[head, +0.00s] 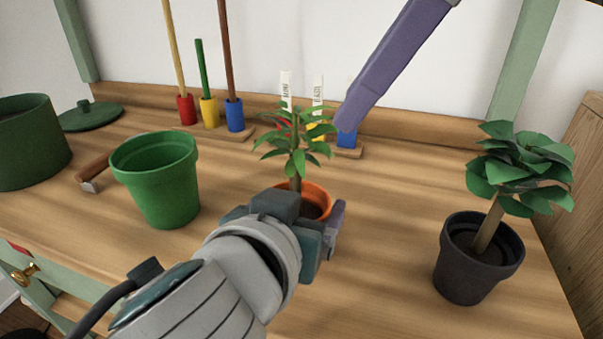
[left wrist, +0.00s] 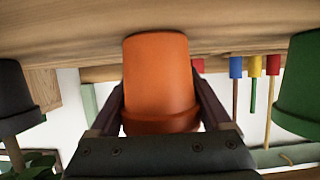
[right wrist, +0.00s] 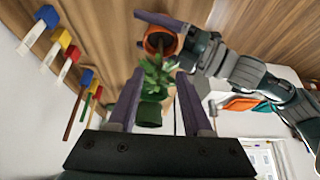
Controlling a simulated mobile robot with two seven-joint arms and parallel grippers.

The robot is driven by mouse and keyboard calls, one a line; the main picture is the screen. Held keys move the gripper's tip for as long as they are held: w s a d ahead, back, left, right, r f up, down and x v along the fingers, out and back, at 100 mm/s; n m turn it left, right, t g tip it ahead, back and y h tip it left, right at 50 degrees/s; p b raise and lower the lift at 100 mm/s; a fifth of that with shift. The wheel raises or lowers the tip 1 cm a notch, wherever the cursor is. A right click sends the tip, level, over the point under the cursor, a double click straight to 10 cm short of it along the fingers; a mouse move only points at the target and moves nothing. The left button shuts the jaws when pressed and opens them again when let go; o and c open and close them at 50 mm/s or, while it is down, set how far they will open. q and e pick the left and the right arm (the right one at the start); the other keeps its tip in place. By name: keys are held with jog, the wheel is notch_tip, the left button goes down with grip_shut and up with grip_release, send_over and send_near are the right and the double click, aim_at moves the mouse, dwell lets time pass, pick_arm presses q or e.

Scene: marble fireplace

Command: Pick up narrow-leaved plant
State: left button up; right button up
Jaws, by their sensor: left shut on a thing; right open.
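The narrow-leaved plant (head: 296,135) stands upright in an orange pot (head: 318,194) near the middle of the bench. My left gripper (head: 312,232) is shut around the orange pot, which fills the space between its fingers in the left wrist view (left wrist: 160,75). I cannot tell whether the pot's base touches the bench. My right gripper is open and empty; one purple finger (head: 366,85) shows in the head view, above and right of the plant. In the right wrist view the plant's leaves (right wrist: 157,75) appear between and beyond its fingers.
A green pot (head: 160,185) stands left and a dark pot (head: 480,265) with a broad-leaved plant (head: 520,165) right. Coloured holders with sticks (head: 208,112) and labels line the back. A hammer (head: 92,175) lies left. Bare wood lies between the orange and dark pots.

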jog(key=shift+o, duration=0.3)
jog(key=shift+a, duration=0.1)
jog(key=r+n+g+h, duration=0.15)
jog(key=n+h, duration=0.25)
jog(key=n, duration=0.4)
send_over(295, 132)
notch_tip(295, 132, up, 2)
jog(key=a+n+h, duration=0.1)
jog(key=n+h, duration=0.2)
jog(key=shift+t, duration=0.25)
jog(key=f, duration=0.3)
jog(key=d+f, duration=0.1)
jog(key=f, duration=0.7)
jog(key=shift+w+d+f, duration=0.1)
jog(key=shift+w+d, duration=0.05)
jog(key=shift+w, duration=0.15)
grip_shut()
